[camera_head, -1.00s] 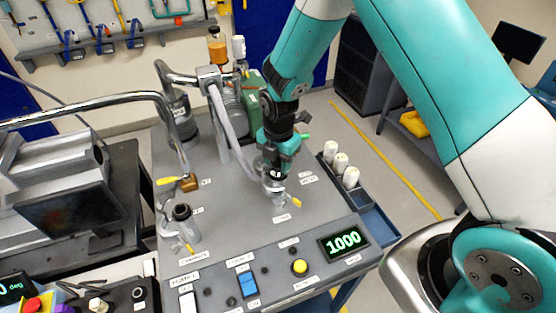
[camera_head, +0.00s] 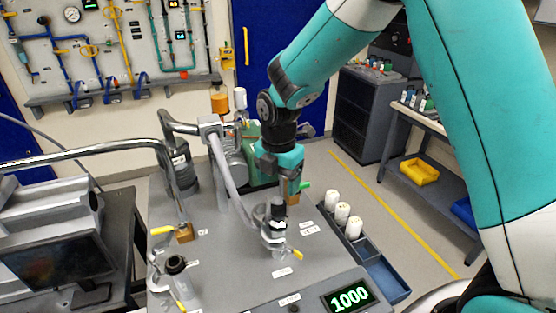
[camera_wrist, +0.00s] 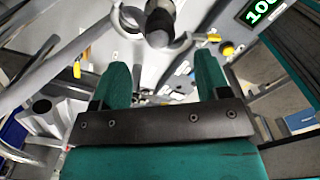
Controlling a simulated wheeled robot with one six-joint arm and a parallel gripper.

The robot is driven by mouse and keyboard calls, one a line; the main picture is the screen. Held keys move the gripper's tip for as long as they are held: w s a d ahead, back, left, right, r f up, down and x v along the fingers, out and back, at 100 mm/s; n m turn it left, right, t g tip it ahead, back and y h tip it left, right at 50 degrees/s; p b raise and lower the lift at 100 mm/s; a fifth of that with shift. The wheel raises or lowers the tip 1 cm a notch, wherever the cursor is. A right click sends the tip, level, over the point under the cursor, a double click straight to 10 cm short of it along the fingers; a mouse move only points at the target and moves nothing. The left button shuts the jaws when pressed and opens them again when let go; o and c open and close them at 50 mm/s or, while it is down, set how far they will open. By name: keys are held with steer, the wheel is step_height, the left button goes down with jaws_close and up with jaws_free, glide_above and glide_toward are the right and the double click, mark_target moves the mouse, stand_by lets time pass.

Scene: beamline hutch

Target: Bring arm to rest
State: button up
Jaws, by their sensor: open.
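My arm reaches in from the upper right of the head view, over the grey pump cart (camera_head: 235,268). My gripper (camera_head: 287,198) points down just above a metal fitting (camera_head: 273,238) with a dark top and a yellow lever. In the wrist view my gripper (camera_wrist: 163,78) shows two teal fingers spread apart, with nothing between them. The fitting's round dark opening (camera_wrist: 158,37) lies beyond the fingertips there. In the head view the fingers are partly hidden by the wrist.
White cylinders (camera_head: 342,214) stand along the cart's right edge above a blue tray (camera_head: 385,278). A pipe (camera_head: 232,180) and a bottle with amber liquid (camera_head: 219,103) stand behind. Open floor (camera_head: 345,180) lies to the right.

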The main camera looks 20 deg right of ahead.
step_height(320, 180, up, 8)
steer(key=b, duration=0.1)
steer(key=s+a+m+y+b, duration=0.2)
steer(key=s+m, duration=0.7)
steer(key=s, duration=0.3)
steer(key=s+a+m+y+b, duration=0.2)
steer(key=s+m, duration=0.7)
steer(key=s, duration=0.3)
steer(key=shift+s+a, duration=0.4)
steer(key=shift+c, duration=0.4)
